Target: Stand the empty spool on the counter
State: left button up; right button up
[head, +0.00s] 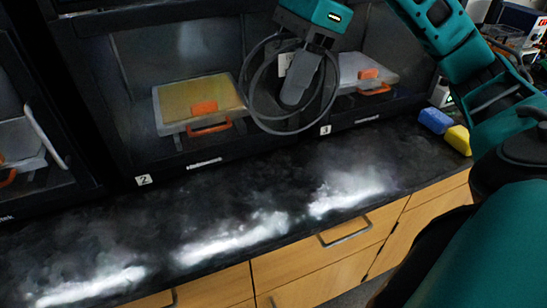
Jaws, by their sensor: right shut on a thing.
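The empty spool (278,131) shows in the head view as dark, thin round rims with open space between them. It hangs in the air in front of the printer fronts, above the back part of the counter (215,195). My right gripper (297,96) comes down from the top and is shut on the spool. The gripper's fingers cover the middle of the spool, so its hub and the exact grip are hidden. The spool's rims appear tilted and apart from the counter. My left gripper is not in view.
Behind the counter stand enclosed machines with a yellow-topped plate (203,97) and a pale plate (362,72) inside. A blue block (435,120) and a yellow block (458,139) sit at the counter's right end. The black countertop is otherwise clear, above wooden drawers (322,257).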

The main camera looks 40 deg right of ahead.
notch_tip(320, 180, down, 20)
jog(key=b, duration=0.6)
jog(key=shift+s+r+b, duration=0.15)
jog(key=shift+r+b, duration=0.1)
jog(key=shift+b, duration=0.15)
jog(key=shift+f, duration=0.1)
jog(key=o, duration=1.1)
jog(key=shift+c, duration=0.2)
